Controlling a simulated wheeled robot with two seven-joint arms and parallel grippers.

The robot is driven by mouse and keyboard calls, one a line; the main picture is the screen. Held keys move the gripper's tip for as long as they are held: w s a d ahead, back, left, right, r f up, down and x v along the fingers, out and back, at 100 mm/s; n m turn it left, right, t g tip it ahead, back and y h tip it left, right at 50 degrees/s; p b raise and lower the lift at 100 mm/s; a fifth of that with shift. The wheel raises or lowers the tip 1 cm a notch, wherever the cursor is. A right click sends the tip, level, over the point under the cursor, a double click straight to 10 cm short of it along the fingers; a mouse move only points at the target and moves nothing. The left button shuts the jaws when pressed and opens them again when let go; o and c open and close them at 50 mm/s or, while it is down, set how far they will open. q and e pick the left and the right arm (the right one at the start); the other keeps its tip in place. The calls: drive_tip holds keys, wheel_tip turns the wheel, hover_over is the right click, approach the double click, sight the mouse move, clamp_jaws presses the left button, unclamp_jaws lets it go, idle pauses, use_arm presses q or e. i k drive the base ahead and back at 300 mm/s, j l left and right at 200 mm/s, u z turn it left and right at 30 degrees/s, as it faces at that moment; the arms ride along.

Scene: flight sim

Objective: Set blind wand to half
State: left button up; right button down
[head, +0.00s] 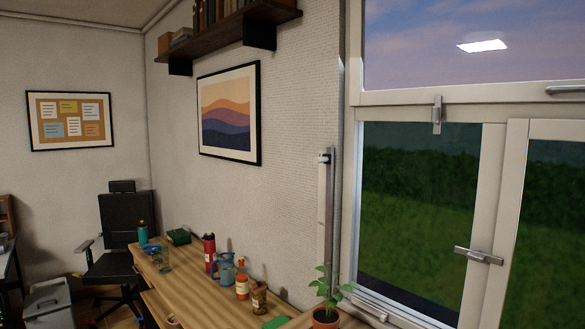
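A tall, narrow vertical strip (326,215) is on the wall just left of the window, pale on one side and grey on the other. A small dark knob or bracket (323,157) is at its top. It may be the blind wand, but I cannot tell for sure. No blind is clearly visible over the window glass (420,200). The lower end of the strip is near a potted plant (326,318). Neither of my grippers is in view.
A wooden desk (185,290) runs along the wall, holding a red flask (209,252), a blue mug (226,268), an orange bottle (242,283) and a jar (259,298). An office chair (124,235) stands behind. A shelf (235,32) hangs above a framed picture (228,112).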

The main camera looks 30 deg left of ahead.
sight(327, 159)
drive_tip(key=u, duration=0.85)
